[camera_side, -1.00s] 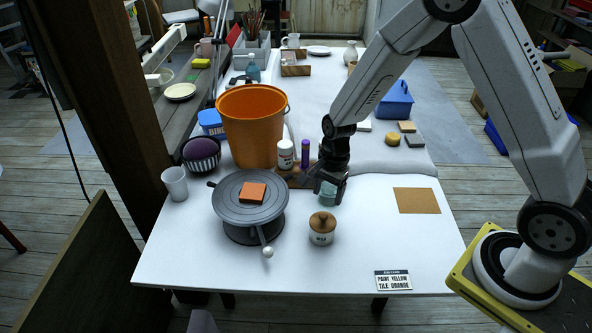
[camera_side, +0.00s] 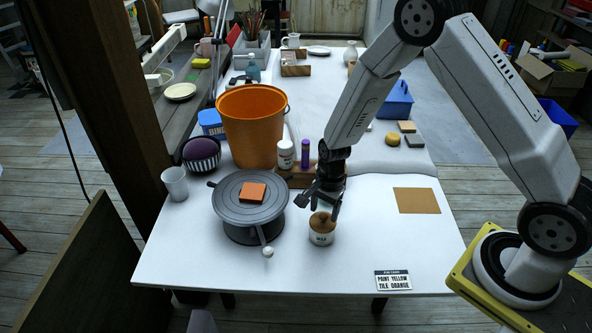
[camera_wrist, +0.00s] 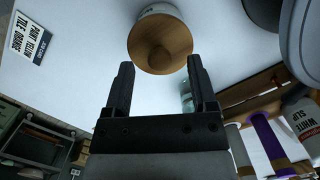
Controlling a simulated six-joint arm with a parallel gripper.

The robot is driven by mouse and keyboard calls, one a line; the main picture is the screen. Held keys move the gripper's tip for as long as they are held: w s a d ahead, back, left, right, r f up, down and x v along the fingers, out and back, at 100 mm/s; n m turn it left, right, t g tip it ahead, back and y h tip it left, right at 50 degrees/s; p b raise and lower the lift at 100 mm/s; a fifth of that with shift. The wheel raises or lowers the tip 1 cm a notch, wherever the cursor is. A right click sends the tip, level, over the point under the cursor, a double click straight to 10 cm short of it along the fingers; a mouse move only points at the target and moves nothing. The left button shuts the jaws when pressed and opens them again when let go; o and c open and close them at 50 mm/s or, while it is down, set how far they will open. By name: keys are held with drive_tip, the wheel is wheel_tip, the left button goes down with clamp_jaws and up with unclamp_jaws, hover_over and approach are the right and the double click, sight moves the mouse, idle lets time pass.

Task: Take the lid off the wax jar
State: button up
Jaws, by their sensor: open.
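The wax jar (camera_side: 321,239) is a small white pot with dark lettering, standing upright on the white table. Its round brown wooden lid (camera_side: 322,220) with a knob is on it; the lid also shows in the wrist view (camera_wrist: 160,46). My gripper (camera_side: 324,208) is open and empty, just above and behind the jar in the side view. In the wrist view my gripper's fingers (camera_wrist: 158,72) point towards the lid, which lies just beyond the tips. Whether a finger touches the lid cannot be told.
A grey turntable (camera_side: 235,208) with an orange tile (camera_side: 253,192) on it stands left of the jar. A white slip bottle (camera_side: 285,155) and purple tube stand behind, with an orange bucket (camera_side: 252,130). A printed card (camera_side: 393,280) lies front right. The table right of the jar is clear.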

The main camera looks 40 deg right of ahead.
drive_tip(key=shift+a+f, duration=0.1)
drive_tip(key=shift+f, duration=0.55)
clamp_jaws()
